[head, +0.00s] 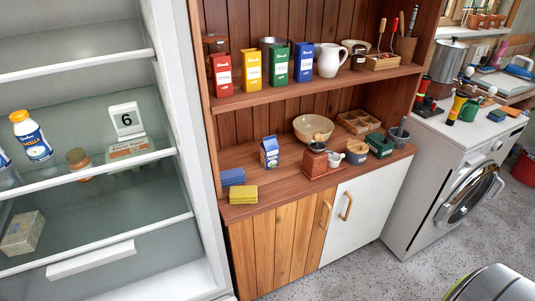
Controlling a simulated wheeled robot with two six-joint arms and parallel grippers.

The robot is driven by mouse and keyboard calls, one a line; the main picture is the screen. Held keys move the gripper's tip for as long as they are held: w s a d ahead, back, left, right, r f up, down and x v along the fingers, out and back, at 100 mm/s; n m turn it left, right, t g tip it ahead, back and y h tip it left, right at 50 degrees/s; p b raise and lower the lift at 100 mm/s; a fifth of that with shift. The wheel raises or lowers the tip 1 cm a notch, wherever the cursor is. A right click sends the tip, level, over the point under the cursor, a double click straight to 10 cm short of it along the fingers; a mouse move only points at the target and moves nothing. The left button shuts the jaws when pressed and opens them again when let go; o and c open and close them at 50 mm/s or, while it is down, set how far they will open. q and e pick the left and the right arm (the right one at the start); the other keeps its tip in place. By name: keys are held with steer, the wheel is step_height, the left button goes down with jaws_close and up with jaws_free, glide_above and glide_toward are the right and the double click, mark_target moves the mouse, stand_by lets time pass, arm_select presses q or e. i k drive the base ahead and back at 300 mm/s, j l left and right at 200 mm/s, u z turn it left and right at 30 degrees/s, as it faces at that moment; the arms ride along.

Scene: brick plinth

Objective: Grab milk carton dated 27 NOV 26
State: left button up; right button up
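A small blue and white carton with a gabled top (269,152) stands upright on the wooden counter of the cupboard, left of the beige bowl. It looks like a milk carton, but any date on it is too small to read. In the open fridge at left, a white bottle with an orange cap and blue label (31,136) leans on a shelf. A pale boxy pack (22,233) lies on a lower shelf; its print is unreadable. Neither of my grippers is in view.
Blue (233,177) and yellow sponges (243,194) lie at the counter's left end. A coffee grinder (315,161) and beige bowl (313,127) stand right of the carton. Coloured boxes line the shelf above (320,88). A washing machine (440,185) stands at right; the speckled floor (380,270) before the cupboard is clear.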

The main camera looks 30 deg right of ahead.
mark_target(269, 147)
steer(key=i+l, duration=0.15)
steer(key=l, duration=0.25)
steer(key=i+l, duration=0.1)
steer(key=l, duration=0.3)
steer(key=i+l, duration=0.15)
steer(key=l, duration=0.25)
steer(key=i+l, duration=0.1)
steer(key=l, duration=0.3)
steer(key=i+l+u, duration=0.1)
steer(key=l, duration=0.3)
